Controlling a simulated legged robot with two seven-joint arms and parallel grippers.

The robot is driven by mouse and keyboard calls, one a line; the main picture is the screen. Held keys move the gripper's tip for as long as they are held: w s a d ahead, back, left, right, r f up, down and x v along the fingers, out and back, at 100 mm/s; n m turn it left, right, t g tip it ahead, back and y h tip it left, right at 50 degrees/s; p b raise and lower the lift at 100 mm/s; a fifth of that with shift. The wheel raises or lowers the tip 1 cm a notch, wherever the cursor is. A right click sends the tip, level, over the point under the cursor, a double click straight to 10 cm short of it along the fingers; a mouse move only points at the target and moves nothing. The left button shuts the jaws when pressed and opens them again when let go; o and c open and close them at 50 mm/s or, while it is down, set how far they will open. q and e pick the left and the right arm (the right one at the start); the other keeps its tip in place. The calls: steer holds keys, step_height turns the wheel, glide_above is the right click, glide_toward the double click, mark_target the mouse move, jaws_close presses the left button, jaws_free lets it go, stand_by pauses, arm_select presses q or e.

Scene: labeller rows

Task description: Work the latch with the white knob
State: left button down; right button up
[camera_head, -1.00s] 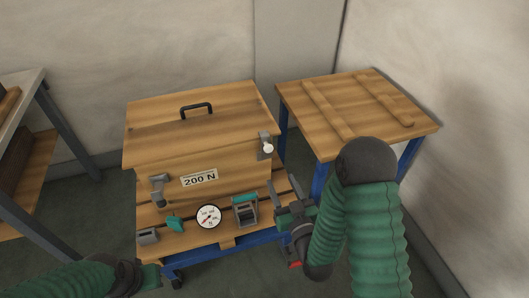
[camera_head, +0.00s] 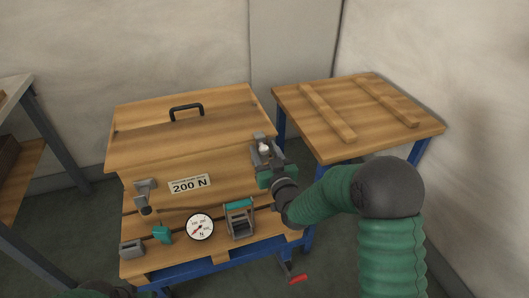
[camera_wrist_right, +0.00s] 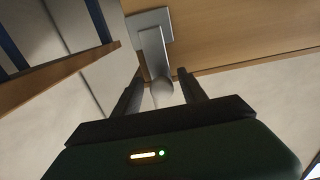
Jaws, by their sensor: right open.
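The latch with the white knob (camera_head: 264,147) is on the front right of the wooden box (camera_head: 160,172). In the right wrist view its grey arm runs down from a plate and ends in the pale knob (camera_wrist_right: 162,88). My right gripper (camera_head: 265,150) is at this latch. In the right wrist view its two fingers (camera_wrist_right: 160,90) stand apart, one on each side of the knob, open. Whether they touch the knob I cannot tell. Of my left arm only a dark and green part shows at the bottom left edge; its gripper is out of view.
A second grey latch (camera_head: 146,194) is on the box's left front. A gauge (camera_head: 200,227), a teal-handled clamp (camera_head: 239,218) and a teal piece (camera_head: 162,234) are on the slatted base in front. A wooden side table (camera_head: 335,135) stands right of the box.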

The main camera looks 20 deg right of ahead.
steer(key=shift+a, duration=0.1)
jaws_close()
stand_by(1.2)
